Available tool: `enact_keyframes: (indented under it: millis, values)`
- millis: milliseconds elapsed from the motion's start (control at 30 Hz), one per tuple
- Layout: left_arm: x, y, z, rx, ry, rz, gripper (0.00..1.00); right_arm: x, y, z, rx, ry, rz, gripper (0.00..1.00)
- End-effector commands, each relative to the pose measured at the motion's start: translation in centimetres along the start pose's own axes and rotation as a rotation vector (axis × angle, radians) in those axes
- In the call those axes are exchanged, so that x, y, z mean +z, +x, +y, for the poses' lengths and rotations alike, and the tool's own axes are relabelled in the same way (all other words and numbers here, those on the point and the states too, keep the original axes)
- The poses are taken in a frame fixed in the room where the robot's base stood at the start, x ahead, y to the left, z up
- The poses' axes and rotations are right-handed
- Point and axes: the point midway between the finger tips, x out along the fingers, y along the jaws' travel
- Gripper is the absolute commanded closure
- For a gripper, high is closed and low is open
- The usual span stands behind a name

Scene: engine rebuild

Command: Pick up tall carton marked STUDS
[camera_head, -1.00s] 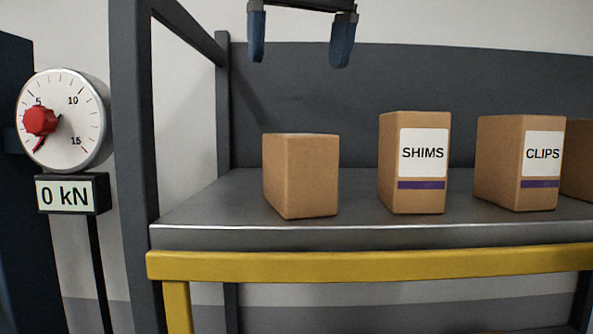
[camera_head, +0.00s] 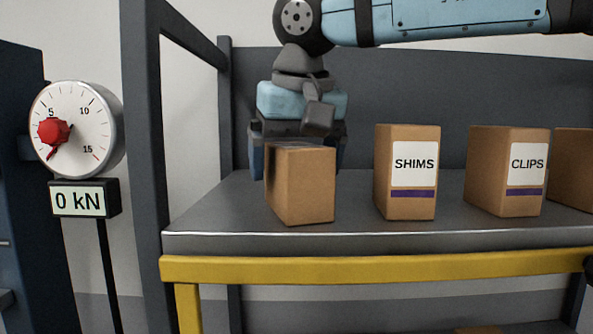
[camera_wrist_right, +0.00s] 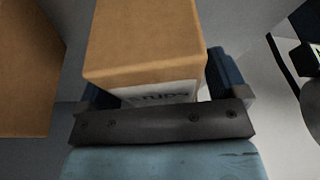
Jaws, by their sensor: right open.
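A plain brown carton (camera_head: 301,188) stands upright at the left end of the grey shelf, with no label on its side facing my head camera. In the right wrist view the carton (camera_wrist_right: 145,45) shows a white label, partly hidden by my gripper; its dark lettering is hard to read but looks like the end of STUDS. My right gripper (camera_head: 298,160) is lowered behind this carton, open, with one finger beside each side of it. The fingers (camera_wrist_right: 160,90) also flank it in the right wrist view; contact cannot be told. My left gripper is out of view.
Cartons marked SHIMS (camera_head: 407,175) and CLIPS (camera_head: 507,175) stand to the right, with another carton (camera_head: 572,165) at the right edge. A grey post (camera_head: 140,150) and a dial gauge (camera_head: 75,125) are on the left. A yellow rail (camera_head: 380,265) runs along the shelf front.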

Motion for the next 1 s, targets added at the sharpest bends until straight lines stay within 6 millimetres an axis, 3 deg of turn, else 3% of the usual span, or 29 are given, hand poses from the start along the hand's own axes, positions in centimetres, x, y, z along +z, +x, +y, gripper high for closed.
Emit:
enact_keyframes:
  millis: [967, 1000]
  values:
    - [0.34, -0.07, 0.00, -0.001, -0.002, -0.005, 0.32, 0.15, 0.57, 0.02, 0.000, 0.000, 0.001, 0.08]
    - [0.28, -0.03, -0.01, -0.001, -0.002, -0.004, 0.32, 0.15, 0.57, 0.01, 0.000, 0.000, 0.000, 0.13]
